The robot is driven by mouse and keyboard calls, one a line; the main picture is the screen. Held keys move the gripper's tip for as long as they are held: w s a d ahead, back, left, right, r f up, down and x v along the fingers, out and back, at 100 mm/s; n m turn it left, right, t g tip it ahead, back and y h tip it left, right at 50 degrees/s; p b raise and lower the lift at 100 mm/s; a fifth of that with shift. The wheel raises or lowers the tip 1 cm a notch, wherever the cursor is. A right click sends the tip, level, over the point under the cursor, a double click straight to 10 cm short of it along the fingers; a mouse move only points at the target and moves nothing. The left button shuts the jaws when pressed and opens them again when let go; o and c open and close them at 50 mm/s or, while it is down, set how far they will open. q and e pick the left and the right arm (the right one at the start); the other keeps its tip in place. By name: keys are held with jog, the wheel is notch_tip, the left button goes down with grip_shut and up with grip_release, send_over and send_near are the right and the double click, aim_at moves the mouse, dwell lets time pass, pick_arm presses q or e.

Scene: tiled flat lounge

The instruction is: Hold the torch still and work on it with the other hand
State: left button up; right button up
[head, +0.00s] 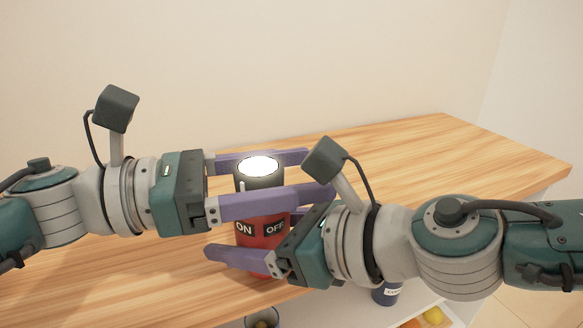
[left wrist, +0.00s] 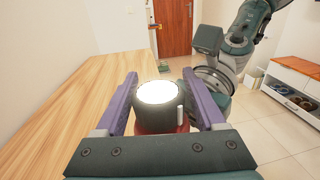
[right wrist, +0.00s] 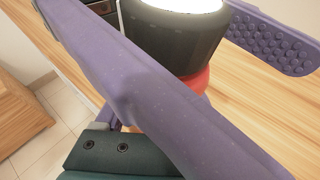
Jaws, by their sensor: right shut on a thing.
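The torch stands upright on the wooden table, with a red body (head: 262,238) marked ON and OFF and a dark head (head: 259,180) whose top glows white. The glowing top also shows in the left wrist view (left wrist: 157,93). My right gripper (head: 250,237) is shut on the red body, low down. My left gripper (head: 319,173) is open, with its purple fingers on either side of the dark head. The right wrist view shows the head (right wrist: 172,35) close up behind a purple finger. The far right fingertip is mostly hidden in the head view.
The wooden table (head: 440,150) is clear to the right and left of the torch. Below its front edge, a white shelf (head: 340,310) holds a dark blue container (head: 386,293), a bowl (head: 262,318) and yellow fruit (head: 433,316). A wall stands behind the table.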

pick_arm(q)
jog(key=shift+o, duration=1)
jog(key=shift+r, duration=0.1)
jog(key=s+a, duration=0.2)
jog(key=a, duration=0.9)
jog(key=shift+a, duration=0.4)
pick_arm(e)
jog(key=o, duration=1.5)
jog(key=shift+o, duration=0.2)
